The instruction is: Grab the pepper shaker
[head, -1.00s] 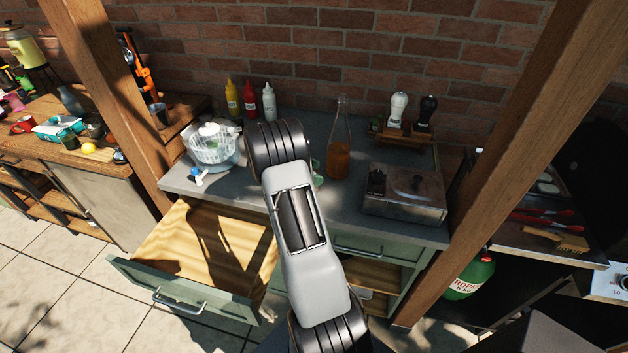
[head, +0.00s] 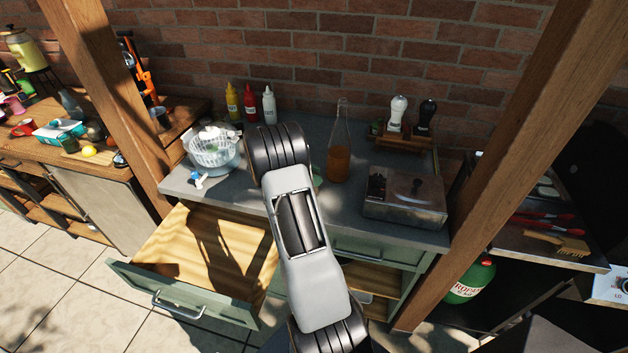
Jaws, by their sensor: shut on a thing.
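A black shaker (head: 426,117), which looks like the pepper shaker, stands upright on a small wooden rack (head: 402,142) at the back right of the grey counter. A white shaker (head: 397,113) stands just left of it. My arm reaches up the middle of the head view, over the counter's front edge. My gripper is hidden behind my own arm, so its jaws and anything in them do not show. The visible end of the arm is left of the black shaker and well apart from it.
A white basket (head: 213,152) and several sauce bottles are at left. A drawer (head: 185,290) is pulled open below. Wooden posts (head: 503,150) flank the counter.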

